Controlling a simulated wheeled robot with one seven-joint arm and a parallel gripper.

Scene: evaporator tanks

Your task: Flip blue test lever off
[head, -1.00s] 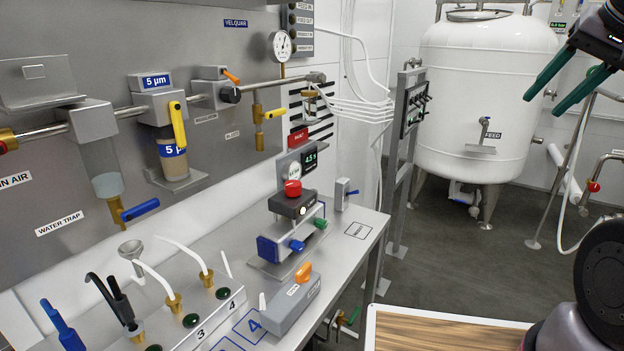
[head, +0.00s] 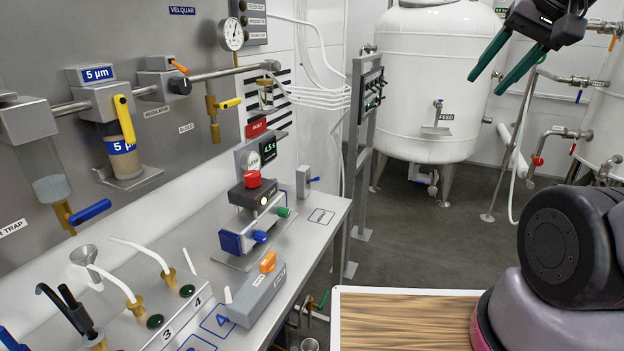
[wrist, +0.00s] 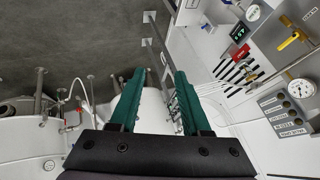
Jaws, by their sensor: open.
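Several blue handles show in the head view, and I cannot read which one is the test lever. A blue knob (head: 260,236) is on the front of the bench device with the red button. A blue handle (head: 90,211) is on the water trap's brass valve. My gripper (head: 486,85) is open and empty, raised at the upper right, far from all of these. Its green fingers (wrist: 160,72) also show in the wrist view.
The bench (head: 325,205) carries a grey box with an orange switch (head: 267,262) and several tubes. A metal stand (head: 361,150) rises beyond it. A white tank (head: 425,80) is behind. A wood-topped surface (head: 400,320) lies front centre. Grey floor is open between.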

